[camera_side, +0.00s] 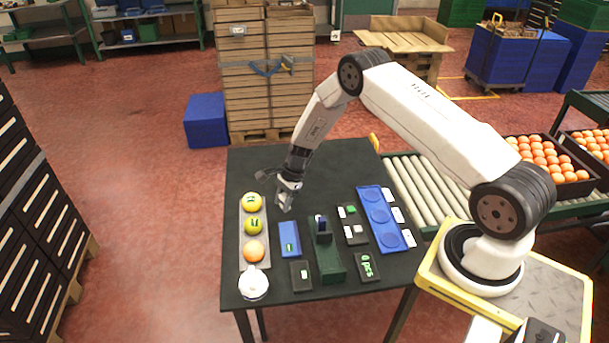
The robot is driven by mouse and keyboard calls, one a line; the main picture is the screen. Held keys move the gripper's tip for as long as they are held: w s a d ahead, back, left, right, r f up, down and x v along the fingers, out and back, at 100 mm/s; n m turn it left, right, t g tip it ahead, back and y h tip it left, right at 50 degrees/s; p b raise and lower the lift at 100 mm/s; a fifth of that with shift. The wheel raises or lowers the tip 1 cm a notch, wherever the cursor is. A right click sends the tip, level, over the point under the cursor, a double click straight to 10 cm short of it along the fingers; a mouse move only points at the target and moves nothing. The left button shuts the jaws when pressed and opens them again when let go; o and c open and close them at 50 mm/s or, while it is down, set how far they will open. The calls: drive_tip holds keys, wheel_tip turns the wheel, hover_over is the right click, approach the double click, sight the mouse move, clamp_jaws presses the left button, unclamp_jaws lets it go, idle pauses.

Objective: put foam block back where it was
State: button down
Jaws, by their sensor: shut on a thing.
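My gripper (285,203) is above the back left part of the black table (340,165), pointing down, behind the blue block-like item with a green label (289,239). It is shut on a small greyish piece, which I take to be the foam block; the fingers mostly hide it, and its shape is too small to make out. I cannot tell its exact height above the table.
A grey tray (243,221) left of my gripper holds a yellow, a green and an orange fruit. The table's back is clear.

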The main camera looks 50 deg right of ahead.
drive_tip(key=shift+f, duration=0.6)
idle(0.7)
unclamp_jaws()
idle(0.4)
drive_tip(key=shift+r, duration=0.2)
drive_tip(key=shift+r, duration=3.8)
